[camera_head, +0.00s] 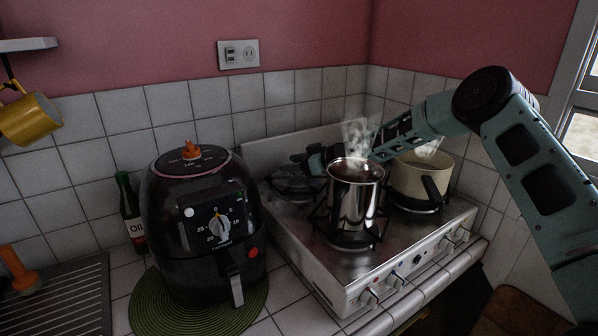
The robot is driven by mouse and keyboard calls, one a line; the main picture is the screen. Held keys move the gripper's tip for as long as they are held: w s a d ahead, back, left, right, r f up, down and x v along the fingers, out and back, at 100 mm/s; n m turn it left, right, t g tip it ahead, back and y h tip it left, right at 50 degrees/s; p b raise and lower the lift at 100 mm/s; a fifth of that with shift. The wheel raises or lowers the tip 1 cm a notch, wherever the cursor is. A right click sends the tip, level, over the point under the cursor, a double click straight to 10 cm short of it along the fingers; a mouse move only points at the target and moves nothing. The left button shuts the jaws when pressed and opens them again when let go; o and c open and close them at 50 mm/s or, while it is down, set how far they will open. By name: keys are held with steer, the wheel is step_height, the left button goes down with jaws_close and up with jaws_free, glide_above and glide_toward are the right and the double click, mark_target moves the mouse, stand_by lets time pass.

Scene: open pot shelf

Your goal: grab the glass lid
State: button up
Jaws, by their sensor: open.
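My arm reaches in from the right, over the stove, and passes behind the steel pot (354,200). My gripper (308,160) is open, dark and small in view. It is just left of and behind the pot's rim, above the back left burner (293,182). The steel pot stands upright on the front burner, uncovered, with steam rising from it. I cannot clearly make out a glass lid. The area under my gripper is dark and hazy, and the pot and arm hide part of the stove's back.
A cream pot (408,178) with a dark handle steams on the right burner. A black air fryer (205,225) stands on a green mat (148,308) left of the stove (335,275), near an oil bottle (129,212). A yellow mug (30,119) hangs at far left.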

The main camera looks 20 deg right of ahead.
steer(key=c, duration=1.2)
steer(key=shift+r, duration=0.15)
